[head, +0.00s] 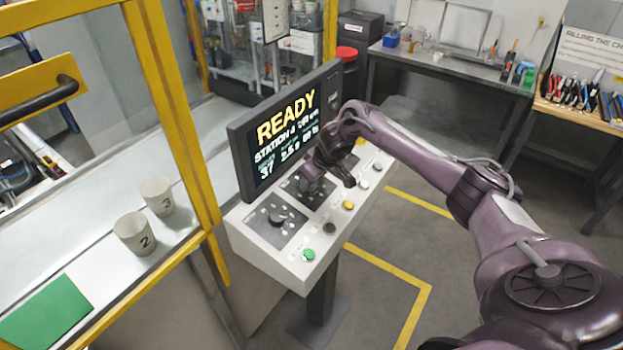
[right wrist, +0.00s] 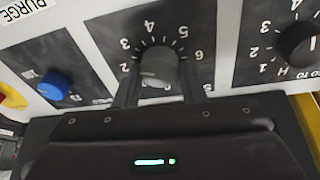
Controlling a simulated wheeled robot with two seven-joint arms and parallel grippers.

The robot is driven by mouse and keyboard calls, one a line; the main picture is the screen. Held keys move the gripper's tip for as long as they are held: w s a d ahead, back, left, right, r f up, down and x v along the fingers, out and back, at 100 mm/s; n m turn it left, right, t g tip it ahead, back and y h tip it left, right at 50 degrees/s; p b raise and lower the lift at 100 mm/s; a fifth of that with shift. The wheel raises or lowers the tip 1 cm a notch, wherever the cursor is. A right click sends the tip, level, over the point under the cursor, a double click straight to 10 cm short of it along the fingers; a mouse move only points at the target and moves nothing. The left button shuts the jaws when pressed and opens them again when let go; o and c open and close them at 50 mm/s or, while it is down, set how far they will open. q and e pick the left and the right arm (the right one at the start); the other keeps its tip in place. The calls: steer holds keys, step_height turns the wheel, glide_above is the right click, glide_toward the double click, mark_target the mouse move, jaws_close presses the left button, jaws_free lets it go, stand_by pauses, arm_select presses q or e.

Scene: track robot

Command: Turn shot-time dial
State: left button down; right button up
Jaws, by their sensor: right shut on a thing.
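The control panel (head: 262,243) is a white sloped console below a dark screen (head: 285,130) reading READY. In the right wrist view a dark grey round dial (right wrist: 158,66) sits on a black plate with a scale showing 2 to 6. Its name label is not readable. My right gripper (right wrist: 160,88) is shut on this dial, one finger on each side. In the head view my right gripper (head: 328,182) is over the middle of the panel and hides the dial it holds. My left gripper is not in view.
Another dial (head: 277,217) is on the panel's left part. A green button (head: 309,255) and a yellow button (head: 348,205) line the front edge. A second dial (right wrist: 300,42) and a blue knob (right wrist: 54,84) flank the held dial. Two cups (head: 136,233) stand left.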

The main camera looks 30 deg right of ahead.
steer(key=n, duration=0.3)
steer(key=shift+y+b, duration=0.3)
steer(key=n+b, duration=0.1)
steer(key=n, duration=0.1)
steer(key=shift+f+n, duration=0.1)
steer(key=shift+n, duration=0.3)
steer(key=n+y+b, duration=0.1)
steer(key=n, duration=0.3)
steer(key=shift+d+g+b, duration=0.1)
steer(key=shift+g+b, duration=0.2)
steer(key=shift+g, duration=0.1)
steer(key=shift+n+b, duration=0.5)
steer(key=shift+n, duration=1.1)
steer(key=o, duration=1)
